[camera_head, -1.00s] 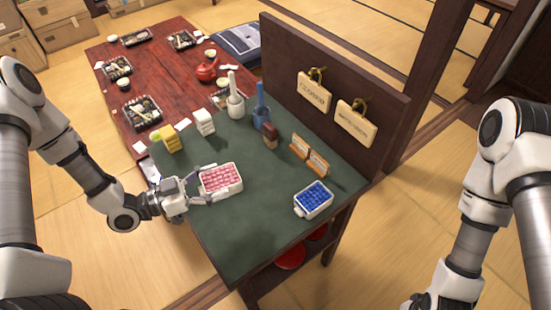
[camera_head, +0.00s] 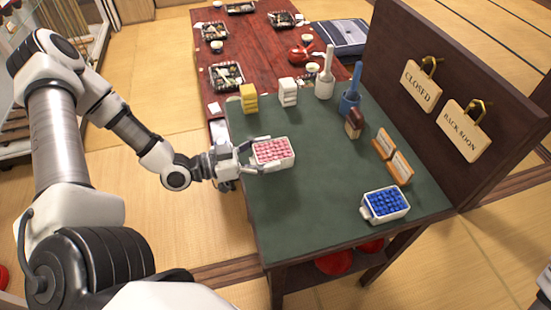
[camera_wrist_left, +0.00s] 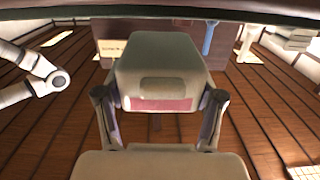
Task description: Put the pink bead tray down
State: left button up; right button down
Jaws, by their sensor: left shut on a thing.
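The pink bead tray (camera_head: 292,160) is a small white tray filled with pink beads, at the left side of the green-topped counter (camera_head: 320,205). My left gripper (camera_head: 256,156) comes in from the left and is shut on the tray's near left end. My right gripper is out of view.
A blue bead tray (camera_head: 386,215) stands at the counter's front right. The green top's front middle is clear.

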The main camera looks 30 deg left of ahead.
aim_at(273, 158)
pick_arm(q)
jog(key=shift+w+d+f, duration=0.15)
jog(key=shift+w, duration=0.95)
notch_tip(273, 158, down, 3)
jog(key=shift+r+b, duration=0.1)
jog(key=shift+b, duration=0.85)
jog(key=shift+w+f, duration=0.1)
jog(key=shift+f, duration=0.2)
jog(key=shift+w, duration=0.1)
jog(key=shift+r, duration=0.1)
jog(key=shift+f, duration=0.25)
jog(key=o, duration=1.3)
